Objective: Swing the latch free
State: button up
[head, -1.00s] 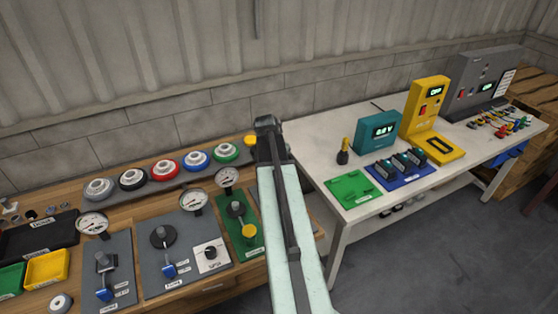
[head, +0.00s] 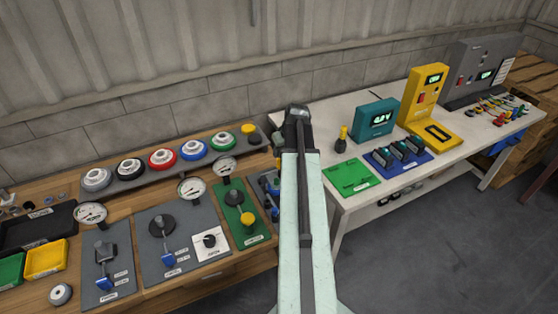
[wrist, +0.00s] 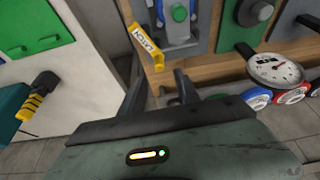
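The yellow latch handle (wrist: 147,46), lettered LATCH, shows in the wrist view, hanging from a grey-blue panel (wrist: 195,42) with a green round knob. Its free end is just ahead of my gripper (wrist: 160,76), roughly in line with the gap between the fingers. My gripper is open and empty, its two dark fingers apart; I see no contact with the handle. In the head view the latch panel (head: 263,189) is partly hidden behind my arm, with a small yellow part (head: 278,163) showing beside it. The fingers are not visible there.
A green panel (head: 240,211) with a gauge stands left of the latch panel, and other valve panels are farther left. A white table (head: 345,205) on the right holds a green plate (head: 350,176), a teal meter (head: 376,119) and a black-yellow tool (head: 341,140).

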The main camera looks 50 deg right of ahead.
aim_at(279, 159)
jog(key=b+x, duration=0.6)
jog(key=x, duration=0.1)
jog(key=shift+f+b, duration=0.4)
jog(key=shift+r, duration=0.1)
grip_shut()
